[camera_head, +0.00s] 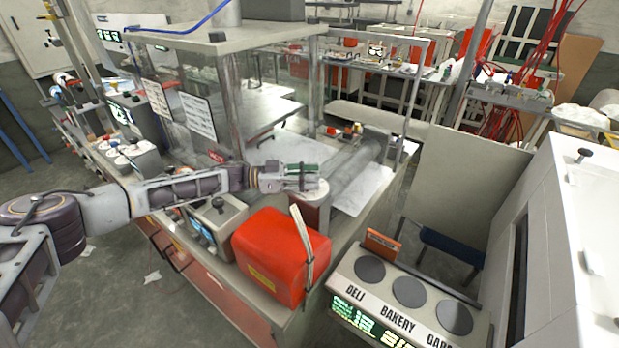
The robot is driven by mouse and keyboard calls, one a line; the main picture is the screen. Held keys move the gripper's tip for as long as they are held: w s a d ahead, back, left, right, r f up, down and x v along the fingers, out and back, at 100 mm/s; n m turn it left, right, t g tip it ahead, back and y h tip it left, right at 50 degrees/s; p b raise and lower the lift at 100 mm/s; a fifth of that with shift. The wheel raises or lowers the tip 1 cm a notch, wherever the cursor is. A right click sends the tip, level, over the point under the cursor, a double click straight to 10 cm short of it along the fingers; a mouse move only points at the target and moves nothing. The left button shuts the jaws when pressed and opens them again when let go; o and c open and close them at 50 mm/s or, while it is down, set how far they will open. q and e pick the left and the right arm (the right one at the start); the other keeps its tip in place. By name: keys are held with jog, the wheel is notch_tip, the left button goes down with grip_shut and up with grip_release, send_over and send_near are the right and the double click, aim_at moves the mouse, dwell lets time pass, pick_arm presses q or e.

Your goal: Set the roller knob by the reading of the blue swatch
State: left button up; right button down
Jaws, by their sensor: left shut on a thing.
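My left gripper (303,180) reaches in from the left, level, over a pale round post (312,204) at the near end of the long grey roller (352,167). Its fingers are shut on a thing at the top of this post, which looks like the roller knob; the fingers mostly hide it. A dark green part shows at the fingers. The knob's setting cannot be read. A small grey box with a blue screen (203,232) and a black knob stands to the left of the red case; its screen is too small to read. I cannot make out a blue swatch. My right gripper is not in view.
A red case (281,256) with a pale strap stands close below my gripper. A clear-walled frame (237,105) rises behind my forearm. A panel with several dark discs (411,292) and a white cabinet (590,215) stand at the right.

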pick_arm(q)
jog(key=shift+m+g+b, duration=1.2)
jog(key=shift+g+b, duration=0.1)
jog(key=shift+g, duration=0.6)
jog(key=shift+w+r, duration=0.1)
jog(key=o, duration=1)
jog(key=shift+a, duration=0.1)
jog(key=shift+w+a, duration=0.35)
jog(key=shift+a, duration=1.6)
jog(key=shift+w+a, duration=0.35)
jog(key=shift+a, duration=1.6)
jog(key=shift+w+a, duration=0.35)
jog(key=shift+a, duration=1.6)
